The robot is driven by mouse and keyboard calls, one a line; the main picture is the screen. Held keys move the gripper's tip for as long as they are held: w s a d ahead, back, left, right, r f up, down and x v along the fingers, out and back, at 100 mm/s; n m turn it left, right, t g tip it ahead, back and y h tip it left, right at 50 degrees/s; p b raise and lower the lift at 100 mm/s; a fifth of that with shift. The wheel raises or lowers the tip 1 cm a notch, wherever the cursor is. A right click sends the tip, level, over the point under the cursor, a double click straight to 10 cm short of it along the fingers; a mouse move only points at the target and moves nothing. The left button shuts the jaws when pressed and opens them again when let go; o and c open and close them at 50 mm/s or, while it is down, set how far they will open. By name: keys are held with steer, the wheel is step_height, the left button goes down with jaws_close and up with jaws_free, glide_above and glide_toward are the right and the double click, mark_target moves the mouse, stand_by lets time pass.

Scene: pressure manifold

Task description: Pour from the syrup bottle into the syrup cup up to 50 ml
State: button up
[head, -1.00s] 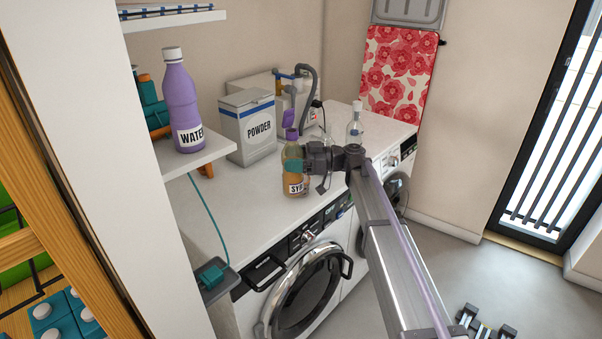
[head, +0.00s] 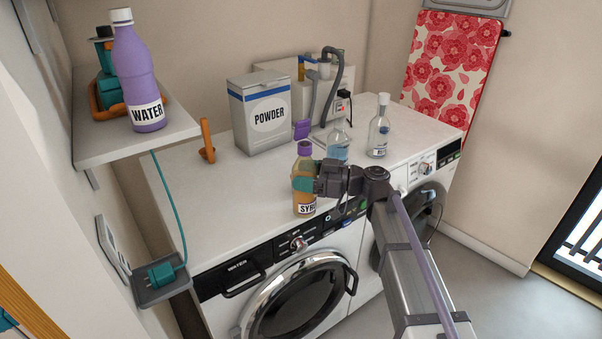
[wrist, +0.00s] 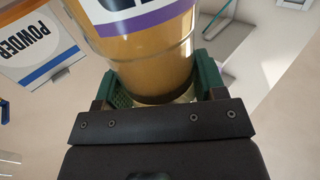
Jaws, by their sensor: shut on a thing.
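The syrup bottle (head: 305,208) is amber with a purple cap and a white label reading "SYR", partly covered. It is upright near the front edge of the white counter; I cannot tell whether its base touches. My gripper (head: 306,184) is shut around its middle, with teal fingers at its sides. In the wrist view the amber bottle (wrist: 150,60) fills the space between the green fingers of my gripper (wrist: 155,90). I cannot make out a syrup cup for certain; a small purple object (head: 301,130) stands beside the powder box, its kind unclear.
The powder box (head: 262,130) stands at the back of the counter (head: 200,190). Two clear glass bottles (head: 338,148) (head: 379,132) stand to the right, behind my gripper. A purple water bottle (head: 138,70) is on the left shelf (head: 90,145). Bare counter lies left of the syrup bottle.

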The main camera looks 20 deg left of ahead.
steer(key=shift+s+a, duration=0.1)
steer(key=shift+a, duration=0.05)
steer(key=shift+r, duration=0.1)
steer(key=shift+w+r+m+h+p, duration=0.1)
steer(key=shift+m+h+p, duration=0.05)
steer(key=shift+m+p, duration=0.3)
steer(key=shift+w+r+m+h+p, duration=0.1)
steer(key=shift+m+h+p, duration=0.1)
steer(key=shift+m, duration=0.35)
steer(key=shift+w+f+m+p, duration=0.15)
steer(key=shift+m+p, duration=0.15)
steer(key=shift+m, duration=0.6)
steer(key=shift+w+a+f+m+h, duration=0.15)
steer(key=shift+w+f+m+h, duration=0.15)
steer(key=shift+m, duration=0.4)
steer(key=shift+w+a+f+m+h, duration=0.15)
steer(key=shift+f+m+h, duration=0.1)
steer(key=shift+m, duration=0.45)
steer(key=shift+s+d+f+m+g+h+b, duration=0.15)
steer(key=shift+s+f+m+g+h+b, duration=0.2)
steer(key=shift+f+m, duration=0.45)
steer(key=shift+s+d+f+m+g, duration=0.15)
steer(key=shift+s+f+m+g, duration=0.1)
steer(key=shift+m, duration=0.45)
